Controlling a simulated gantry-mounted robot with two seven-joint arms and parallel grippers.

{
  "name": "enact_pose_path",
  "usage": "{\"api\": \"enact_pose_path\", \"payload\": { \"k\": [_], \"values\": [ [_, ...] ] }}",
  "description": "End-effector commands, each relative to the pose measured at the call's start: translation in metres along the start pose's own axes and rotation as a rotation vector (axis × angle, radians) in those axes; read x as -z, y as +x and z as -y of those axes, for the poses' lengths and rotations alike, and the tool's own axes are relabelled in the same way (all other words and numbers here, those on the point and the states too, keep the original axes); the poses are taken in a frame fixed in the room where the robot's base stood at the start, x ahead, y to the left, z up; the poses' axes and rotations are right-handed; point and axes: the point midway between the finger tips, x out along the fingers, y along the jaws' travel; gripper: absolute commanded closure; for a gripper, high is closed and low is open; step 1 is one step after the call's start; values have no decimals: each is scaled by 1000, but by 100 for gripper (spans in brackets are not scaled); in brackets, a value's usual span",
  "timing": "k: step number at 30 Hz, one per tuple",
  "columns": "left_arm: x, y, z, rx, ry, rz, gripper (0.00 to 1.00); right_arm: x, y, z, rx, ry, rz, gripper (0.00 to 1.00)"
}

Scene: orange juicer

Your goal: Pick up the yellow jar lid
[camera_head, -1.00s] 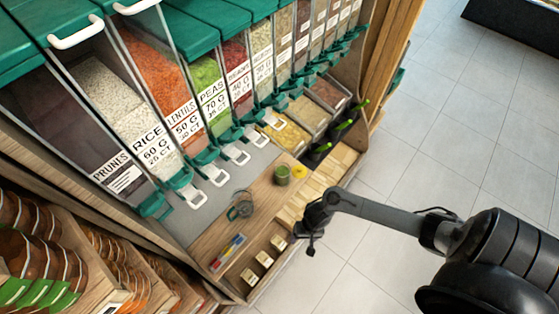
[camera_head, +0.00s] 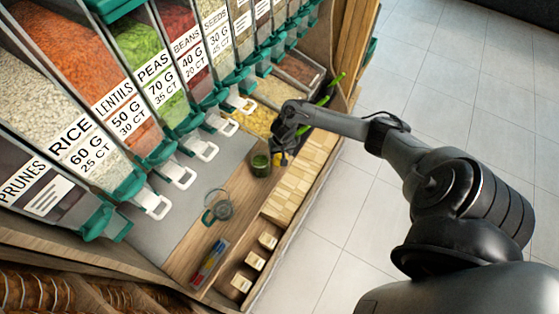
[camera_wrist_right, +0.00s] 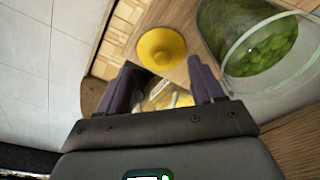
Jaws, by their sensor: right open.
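The yellow jar lid (camera_wrist_right: 162,48) is a round yellow disc lying on the wooden counter, seen in the right wrist view just beyond my fingertips and roughly between them. In the head view it is mostly hidden by my right gripper (camera_head: 284,150). My right gripper also shows in the wrist view (camera_wrist_right: 163,75), with its two dark fingers apart and nothing between them. The glass jar with green contents (camera_head: 261,164) stands beside the lid; in the wrist view its open round rim (camera_wrist_right: 262,40) is to the right. My left gripper is not in view.
Food dispensers with teal handles (camera_head: 160,155) line the back of the counter. A glass container with a teal handle (camera_head: 217,207), a tray of coloured pens (camera_head: 207,262) and wooden blocks (camera_head: 300,178) are nearby. The tiled floor (camera_head: 400,220) on the right is clear.

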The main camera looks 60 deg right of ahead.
Motion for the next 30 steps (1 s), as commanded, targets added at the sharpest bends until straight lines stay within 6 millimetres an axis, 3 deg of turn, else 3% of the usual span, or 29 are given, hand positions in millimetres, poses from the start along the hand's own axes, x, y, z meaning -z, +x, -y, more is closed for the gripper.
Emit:
{"api": "enact_pose_path", "payload": {
  "k": [5, 15, 26, 30],
  "values": [
    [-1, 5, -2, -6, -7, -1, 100, 1, 10, 1, 1, 1, 0, 33],
    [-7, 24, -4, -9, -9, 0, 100, 6, 51, 1, -1, 1, 0, 33],
    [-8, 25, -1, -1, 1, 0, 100, 6, 55, 1, 0, -1, -1, 33],
    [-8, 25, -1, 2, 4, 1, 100, 6, 55, 1, 0, 0, -1, 55]
  ]
}}
